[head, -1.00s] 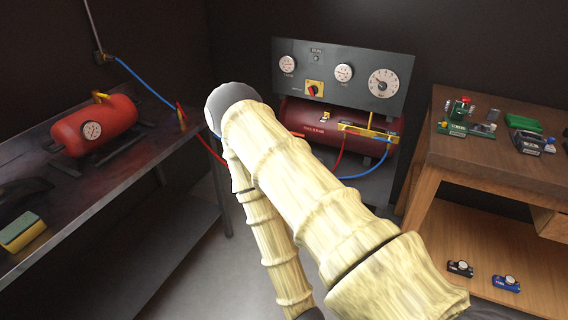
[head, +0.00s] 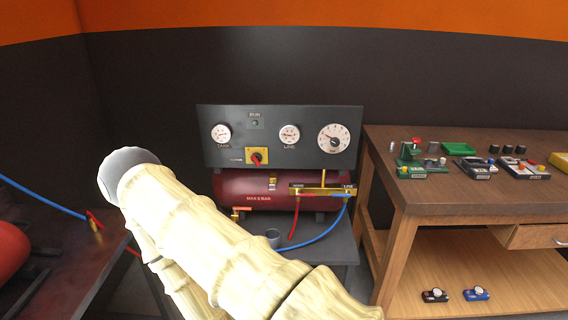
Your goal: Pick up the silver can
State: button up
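I cannot tell for sure which of these is the silver can. My pale, ridged arm crosses the lower left of the head view and ends in a grey rounded joint. My gripper is not in view.
A dark gauge panel (head: 283,137) stands behind the compressor tank (head: 240,186), with red and blue hoses in front. The wooden workbench (head: 400,200) holds several small green and dark devices. A dark metal table (head: 60,265) with a red tank (head: 12,255) is at left.

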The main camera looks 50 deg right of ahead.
aim_at(273, 236)
jog(key=z, duration=0.85)
jog(key=i, duration=0.85)
jog(key=z, duration=0.95)
